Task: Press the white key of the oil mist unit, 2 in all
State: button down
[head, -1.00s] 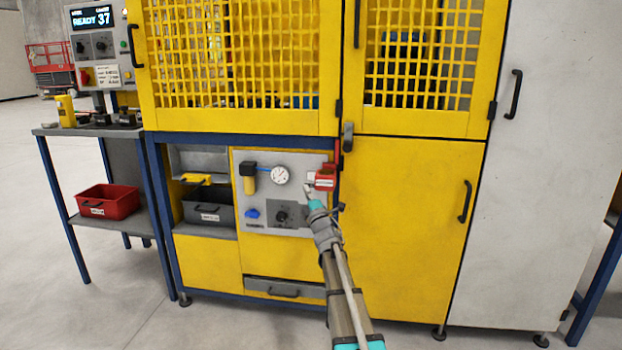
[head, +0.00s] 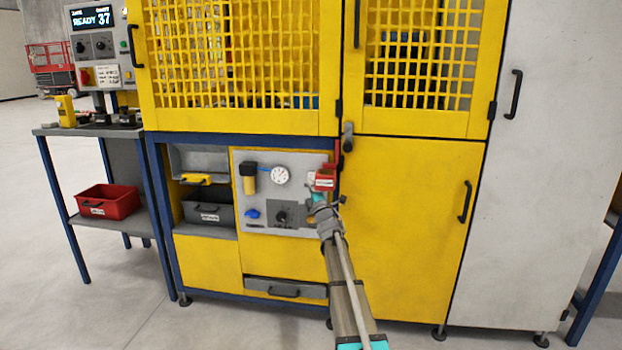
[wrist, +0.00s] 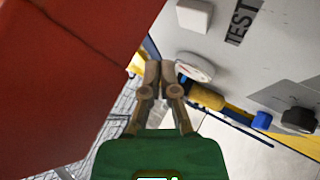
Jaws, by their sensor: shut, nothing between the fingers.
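The white key (wrist: 194,15) is a square button on the grey panel of the oil mist unit (head: 262,190), beside the printed word TEST in the wrist view. My gripper (wrist: 160,66) is shut and empty, its fingertips together. In the wrist view the tips show below and left of the key and do not cover it; the depth between them is hard to tell. In the head view I cannot make out the key; my gripper's end is at the panel's right side, just below a red box (head: 325,180).
The red box (wrist: 65,80) fills the left of the wrist view, close to my fingers. The panel also carries a round gauge (head: 281,175), a yellow-bodied filter (head: 249,180), a blue knob (head: 252,213) and a black knob (head: 282,216). A lever handle (head: 347,137) sticks out above right.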

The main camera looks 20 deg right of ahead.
aim_at(309, 174)
jog(key=shift+w+d, duration=0.45)
jog(key=shift+w, duration=0.15)
jog(key=shift+w+d, duration=0.4)
jog(key=shift+w, duration=0.2)
jog(key=shift+w+d, duration=0.45)
jog(key=shift+w, duration=0.2)
dwell(1.7)
jog(key=shift+s, duration=0.1)
dwell(0.4)
jog(key=shift+s+a, duration=0.45)
jog(key=shift+s, duration=0.15)
jog(key=shift+s+a, duration=0.7)
jog(key=shift+s, duration=0.35)
jog(key=shift+s+a, duration=0.7)
jog(key=shift+s, duration=0.35)
